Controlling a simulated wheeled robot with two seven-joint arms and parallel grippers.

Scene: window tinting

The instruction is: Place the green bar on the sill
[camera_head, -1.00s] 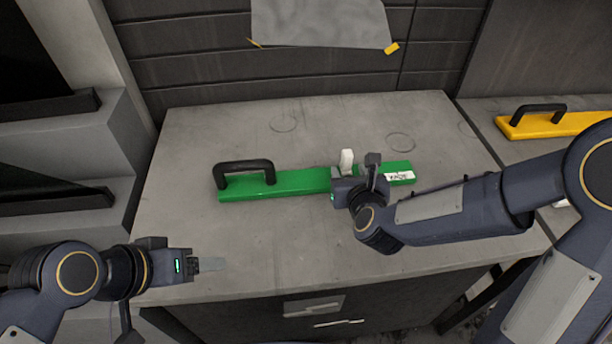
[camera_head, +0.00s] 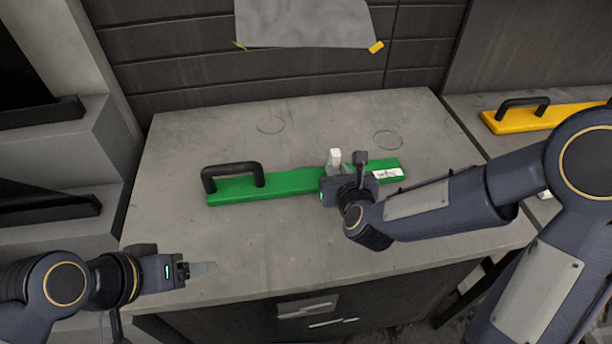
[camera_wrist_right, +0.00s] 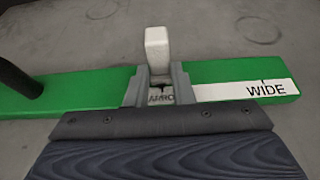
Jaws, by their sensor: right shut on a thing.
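The green bar (camera_head: 285,184) lies flat on the grey worktop (camera_head: 290,235). It has a black handle (camera_head: 232,171) near its left end and a white label at its right end, which reads "WIDE" in the right wrist view (camera_wrist_right: 265,89). My right gripper (camera_head: 337,180) is over the bar, right of its middle, and shut on a whitish upright grip (camera_wrist_right: 157,48) that stands on the bar. My left gripper (camera_head: 203,269) is over the worktop's front left edge, apart from the bar. Its finger opening is not clear. I cannot make out which surface is the sill.
A yellow bar (camera_head: 545,116) with a black handle lies on a surface at the right. Grey stepped ledges (camera_head: 75,140) with dark pieces stand at the left. A grey sheet (camera_head: 305,22) with yellow tabs hangs on the dark back wall. The worktop around the bar is mostly clear.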

